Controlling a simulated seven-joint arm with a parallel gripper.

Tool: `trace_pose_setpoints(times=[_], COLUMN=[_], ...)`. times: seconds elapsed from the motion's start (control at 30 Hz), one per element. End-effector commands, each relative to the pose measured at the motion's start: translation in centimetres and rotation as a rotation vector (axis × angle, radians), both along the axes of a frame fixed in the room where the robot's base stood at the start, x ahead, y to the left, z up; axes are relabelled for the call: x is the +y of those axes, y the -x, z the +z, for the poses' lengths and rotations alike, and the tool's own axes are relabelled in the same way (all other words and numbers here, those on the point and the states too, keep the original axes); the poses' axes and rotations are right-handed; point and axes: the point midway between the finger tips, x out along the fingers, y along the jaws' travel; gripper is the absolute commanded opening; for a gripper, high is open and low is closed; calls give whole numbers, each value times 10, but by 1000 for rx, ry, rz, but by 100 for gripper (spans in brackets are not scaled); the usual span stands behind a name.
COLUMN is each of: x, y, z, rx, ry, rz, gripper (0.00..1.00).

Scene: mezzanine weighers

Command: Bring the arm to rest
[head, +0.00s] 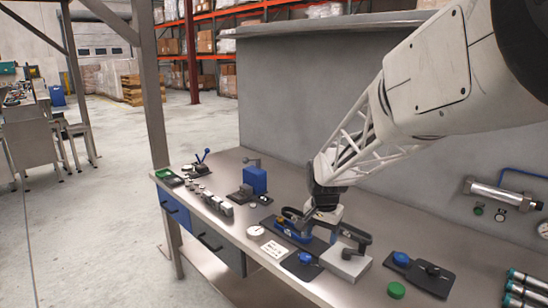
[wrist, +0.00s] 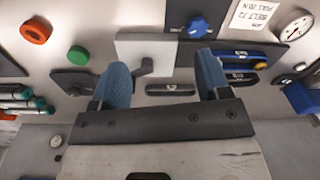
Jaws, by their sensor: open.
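My gripper (head: 326,222) is low over the middle of the workbench (head: 370,290), pointing down. In the wrist view my gripper (wrist: 162,85) has its two blue-grey fingers wide apart, with nothing held between them. A grey block (head: 345,262) lies just beyond the fingers; in the wrist view its pale plate (wrist: 150,48) shows above them, with a grey lever beside the left finger. A dark labelled slot piece (wrist: 170,89) shows between the fingers. Whether a finger touches anything I cannot tell. My arm reaches in from the upper right.
A blue knob on a black plate (head: 305,258), a white card (head: 274,250) and a dial (head: 255,232) lie close by. A blue block (head: 255,180) stands further left. A green disc (head: 396,290) is at the front right. A grey panel (head: 300,90) rises behind the bench.

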Motion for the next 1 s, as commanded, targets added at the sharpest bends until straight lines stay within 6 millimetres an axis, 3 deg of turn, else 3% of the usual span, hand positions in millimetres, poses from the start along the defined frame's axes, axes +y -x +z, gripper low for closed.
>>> trace_pose_setpoints(times=[0.2,0.5,1.0], x=[-13,-27,-44], y=[56,133,263], z=[34,66,85], rx=[-31,-72,-133], ry=[6,20,56], rz=[85,204,401], gripper=[70,70,70])
